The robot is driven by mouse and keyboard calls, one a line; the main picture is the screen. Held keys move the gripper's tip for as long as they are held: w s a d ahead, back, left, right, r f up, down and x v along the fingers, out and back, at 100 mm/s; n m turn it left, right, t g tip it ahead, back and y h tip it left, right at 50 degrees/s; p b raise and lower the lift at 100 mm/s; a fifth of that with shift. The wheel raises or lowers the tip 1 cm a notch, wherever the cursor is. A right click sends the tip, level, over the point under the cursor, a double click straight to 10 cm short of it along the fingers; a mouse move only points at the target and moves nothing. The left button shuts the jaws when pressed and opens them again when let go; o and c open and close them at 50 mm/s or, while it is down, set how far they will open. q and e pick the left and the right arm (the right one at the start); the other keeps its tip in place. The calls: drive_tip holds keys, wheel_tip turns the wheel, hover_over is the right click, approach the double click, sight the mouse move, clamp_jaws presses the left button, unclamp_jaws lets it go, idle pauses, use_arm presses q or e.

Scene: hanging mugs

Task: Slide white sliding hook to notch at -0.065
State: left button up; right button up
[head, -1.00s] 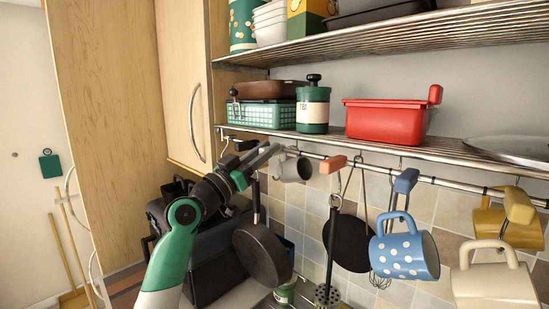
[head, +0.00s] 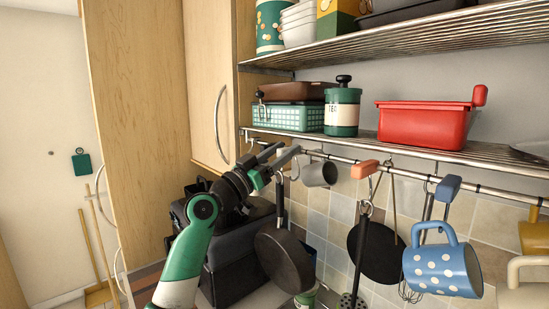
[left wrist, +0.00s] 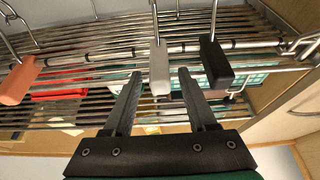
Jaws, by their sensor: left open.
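The white sliding hook (left wrist: 159,68) hangs on the rail in the left wrist view, between the tips of my left gripper (left wrist: 160,78). The two fingers are apart, one on each side of the white block; I cannot tell whether either touches it. In the head view my left gripper (head: 284,152) is up at the rail (head: 345,158), left of the grey mug (head: 320,173), and largely hides the white hook. My right gripper is not in view.
A black hook (left wrist: 215,62) sits just right of the right finger in the left wrist view. An orange hook (left wrist: 18,80) is farther left. Below the rail hang a frying pan (head: 284,260) and a blue dotted mug (head: 441,268). The wire shelf (head: 440,150) is just above.

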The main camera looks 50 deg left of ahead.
use_arm(q)
drive_tip(key=shift+s+f, duration=0.35)
drive_tip(key=shift+s, duration=0.05)
drive_tip(key=b+v, duration=0.4)
drive_tip(key=v, duration=0.6)
drive_tip(key=shift+s, duration=0.3)
drive_tip(key=shift+r, duration=0.1)
